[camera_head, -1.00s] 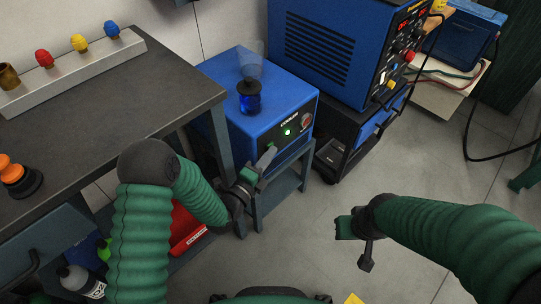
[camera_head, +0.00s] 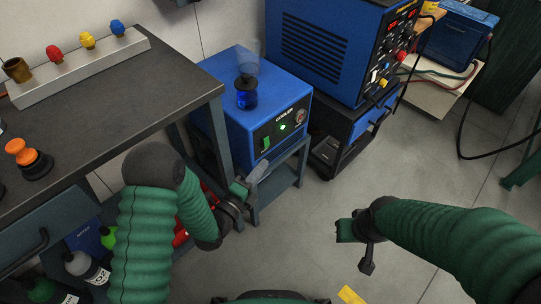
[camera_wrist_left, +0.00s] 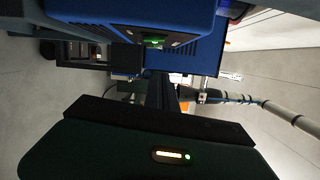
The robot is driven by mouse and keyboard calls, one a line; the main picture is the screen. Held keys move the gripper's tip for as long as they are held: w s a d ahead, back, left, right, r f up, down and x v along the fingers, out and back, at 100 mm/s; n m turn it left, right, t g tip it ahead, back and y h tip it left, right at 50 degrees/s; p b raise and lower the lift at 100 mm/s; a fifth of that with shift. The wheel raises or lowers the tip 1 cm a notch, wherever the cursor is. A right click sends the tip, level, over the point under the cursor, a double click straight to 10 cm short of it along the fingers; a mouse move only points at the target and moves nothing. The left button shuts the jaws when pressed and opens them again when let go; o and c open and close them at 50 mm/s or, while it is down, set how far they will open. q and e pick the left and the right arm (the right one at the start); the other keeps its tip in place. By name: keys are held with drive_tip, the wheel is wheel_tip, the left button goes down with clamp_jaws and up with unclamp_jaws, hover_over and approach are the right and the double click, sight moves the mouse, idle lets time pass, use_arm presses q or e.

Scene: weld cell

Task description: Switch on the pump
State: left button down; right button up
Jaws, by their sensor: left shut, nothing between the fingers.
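The pump unit appears to be the blue box labelled as a cooler (camera_head: 235,115), on a low stand beside the bench. Its dark front panel has a green switch (camera_head: 266,143), a lit green lamp (camera_head: 283,127) and a round fitting at the right. A clear-topped vessel with blue liquid (camera_head: 246,94) stands on top. My left gripper (camera_head: 257,174) is shut and empty, below and in front of the panel, apart from the switch. In the left wrist view, a blue housing (camera_wrist_left: 150,15) fills the top. My right gripper (camera_head: 356,240) hangs over the floor at the right; its finger gap is unclear.
The dark bench (camera_head: 120,95) at left carries a rail of coloured caps (camera_head: 80,65) and an orange-topped knob (camera_head: 27,158). A larger blue machine (camera_head: 325,45) stands on a cart right of the cooler. Bottles sit below the bench.

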use_arm(q)
drive_tip(key=s, duration=0.1)
drive_tip(key=s+a, duration=0.1)
drive_tip(key=s, duration=0.1)
drive_tip(key=shift+s+r, duration=0.1)
use_arm(e)
drive_tip(key=shift+s+d+r, duration=0.1)
drive_tip(key=shift+d+r, duration=0.2)
drive_tip(key=shift+r, duration=0.15)
use_arm(q)
drive_tip(key=shift+a, duration=0.2)
use_arm(e)
drive_tip(key=shift+a, duration=0.2)
